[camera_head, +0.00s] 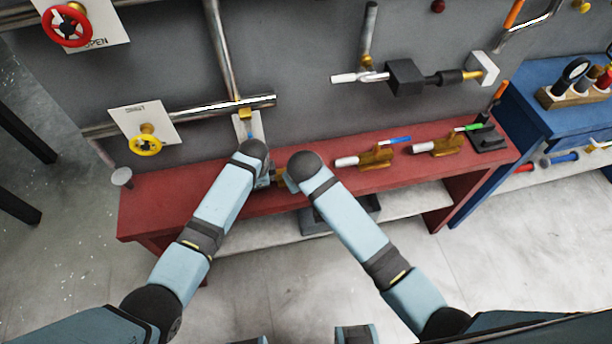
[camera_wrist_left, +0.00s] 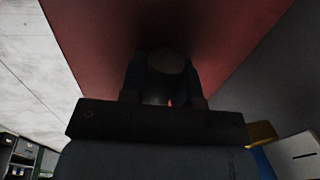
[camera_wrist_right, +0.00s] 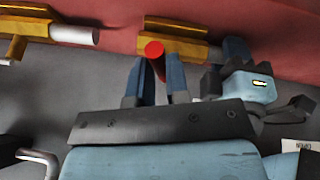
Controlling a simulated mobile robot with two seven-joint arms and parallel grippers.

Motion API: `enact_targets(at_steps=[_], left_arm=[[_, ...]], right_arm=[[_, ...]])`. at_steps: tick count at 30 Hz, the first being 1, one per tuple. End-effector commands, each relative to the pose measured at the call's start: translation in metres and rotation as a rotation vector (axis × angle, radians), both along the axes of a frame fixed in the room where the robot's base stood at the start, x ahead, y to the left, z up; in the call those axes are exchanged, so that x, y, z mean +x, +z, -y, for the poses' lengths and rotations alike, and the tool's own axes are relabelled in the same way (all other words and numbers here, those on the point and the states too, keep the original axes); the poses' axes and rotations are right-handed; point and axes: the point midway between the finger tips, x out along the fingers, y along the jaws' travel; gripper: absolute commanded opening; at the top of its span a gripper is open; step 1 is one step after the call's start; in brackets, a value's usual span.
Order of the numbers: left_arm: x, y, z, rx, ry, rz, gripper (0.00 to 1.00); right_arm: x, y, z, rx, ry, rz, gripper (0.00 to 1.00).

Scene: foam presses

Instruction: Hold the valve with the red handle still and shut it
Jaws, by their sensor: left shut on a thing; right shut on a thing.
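The valve with the red handle lies on the red bench (camera_head: 190,208), mostly hidden behind my arms in the head view; a bit of brass shows there. In the right wrist view its brass body (camera_wrist_right: 185,32) is clear, and the red handle (camera_wrist_right: 154,49) stands out between my right fingers. My right gripper (camera_wrist_right: 157,75) is shut on that handle. My left gripper (camera_wrist_left: 163,78) is shut on the valve's pale round end (camera_wrist_left: 166,62), in a dark left wrist view. Its blue finger also shows at the valve's end in the right wrist view. The handle's exact angle is unclear.
A blue-handled valve (camera_head: 376,157) and a green-handled valve (camera_head: 442,146) lie farther right on the bench. Pipes (camera_head: 185,115) and a yellow wheel (camera_head: 146,145) are on the wall behind. A grey bin (camera_head: 318,218) stands below. My two grippers are very close together.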

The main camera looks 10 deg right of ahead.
Motion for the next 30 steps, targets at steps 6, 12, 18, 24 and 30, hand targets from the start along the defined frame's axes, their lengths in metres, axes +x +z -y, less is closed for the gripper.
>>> enact_targets(at_steps=[6, 12, 18, 24, 30], left_arm=[[0.0, 0.0, 0.001, -0.002, -0.001, 0.0, 0.0], [0.0, 0.0, 0.001, -0.002, -0.001, 0.0, 0.0], [0.0, 0.0, 0.001, -0.002, 0.0, 0.0, 0.0], [0.0, 0.0, 0.001, -0.001, 0.0, 0.0, 0.0], [0.0, 0.0, 0.0, -0.001, 0.0, 0.0, 0.0]], right_arm=[[0.0, 0.0, 0.0, 0.001, -0.002, 0.0, 0.0], [0.0, 0.0, 0.0, 0.0, -0.001, 0.0, 0.32], [0.0, 0.0, 0.0, 0.0, -0.001, 0.0, 0.42], [0.0, 0.005, 0.0, 0.0, -0.001, 0.0, 0.42], [0.001, 0.037, 0.0, 0.002, -0.002, 0.003, 0.42]])
